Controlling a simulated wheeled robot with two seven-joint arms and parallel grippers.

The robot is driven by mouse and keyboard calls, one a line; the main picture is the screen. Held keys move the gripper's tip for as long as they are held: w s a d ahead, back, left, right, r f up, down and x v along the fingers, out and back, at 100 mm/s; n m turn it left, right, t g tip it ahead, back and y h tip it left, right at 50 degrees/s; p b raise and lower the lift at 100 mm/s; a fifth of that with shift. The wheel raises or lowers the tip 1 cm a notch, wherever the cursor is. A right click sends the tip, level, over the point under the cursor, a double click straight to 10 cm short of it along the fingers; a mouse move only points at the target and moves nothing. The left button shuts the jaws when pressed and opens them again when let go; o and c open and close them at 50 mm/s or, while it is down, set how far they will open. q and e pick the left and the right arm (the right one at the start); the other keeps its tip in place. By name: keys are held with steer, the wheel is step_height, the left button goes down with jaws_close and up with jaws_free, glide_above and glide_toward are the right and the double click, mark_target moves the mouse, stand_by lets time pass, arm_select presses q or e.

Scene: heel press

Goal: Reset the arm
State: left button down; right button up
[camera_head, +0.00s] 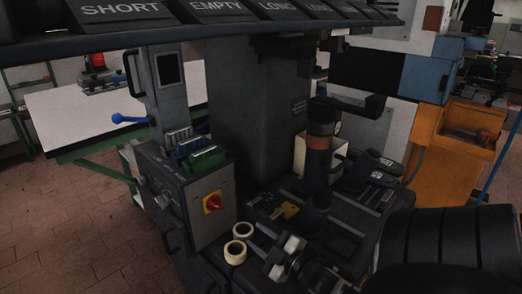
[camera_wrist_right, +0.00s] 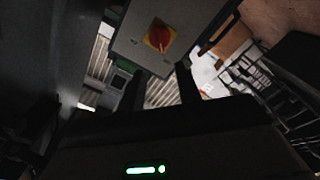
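My right gripper (camera_head: 284,258) is low in the middle of the head view, over the front of the dark machine bed, with two pale fingertip parts apart. In the right wrist view its two dark fingers (camera_wrist_right: 160,82) stand apart with nothing between them. The red rotary switch (camera_wrist_right: 159,36) on its yellow plate lies beyond the fingers in that view. In the head view the switch (camera_head: 213,203) is on the front of the grey control box (camera_head: 207,222), left of the gripper. My left gripper is not in view.
Two tape rolls (camera_head: 235,252) lie left of the right gripper. A dark upright with an orange band (camera_head: 320,128) stands behind it on the machine bed. Green and blue racks (camera_head: 203,158) sit on the control box. A labelled shelf (camera_head: 215,12) crosses the top. An orange cabinet (camera_head: 452,165) stands right.

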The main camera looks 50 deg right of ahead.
steer(key=shift+s, duration=0.1)
stand_by(0.5)
steer(key=s+a+f+m+g+y, duration=0.1)
steer(key=s+a+m+g, duration=0.1)
steer(key=a, duration=0.7)
steer(key=s+a+f+m+g+y, duration=0.2)
steer(key=a+g, duration=0.1)
steer(key=a, duration=0.7)
steer(key=s+a+f+m+g+y, duration=0.1)
steer(key=s+a+g+y, duration=0.1)
steer(key=a, duration=0.8)
steer(key=shift+s+f+m, duration=0.2)
steer(key=shift+m, duration=0.2)
steer(key=shift+d, duration=0.1)
steer(key=shift+c, duration=0.5)
